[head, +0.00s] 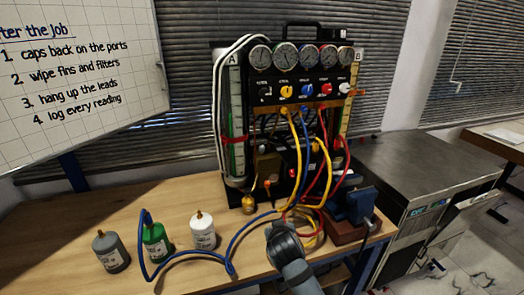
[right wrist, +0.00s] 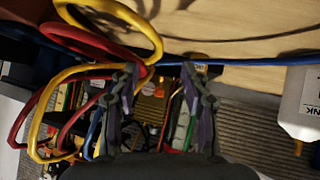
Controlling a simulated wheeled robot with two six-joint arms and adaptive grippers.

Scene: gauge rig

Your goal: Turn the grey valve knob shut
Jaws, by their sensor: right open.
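The gauge rig (head: 307,70) stands on the wooden bench against the blinds, with a row of dials above a row of coloured knobs. The knob at the left end of that row (head: 265,93) looks dark grey or black; its turn position is too small to tell. Yellow, blue, red and white knobs sit to its right. My right gripper (head: 284,236) is low in front of the rig, below and apart from the knobs. In the right wrist view, its two fingers (right wrist: 160,76) are spread with hoses and rig parts beyond them. My left gripper is out of view.
Yellow, red and blue hoses (head: 300,170) hang from the rig onto the bench near my right gripper. Grey (head: 110,252), green (head: 156,244) and white (head: 202,232) bottles stand at left. A blue device (head: 356,207) stands at right.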

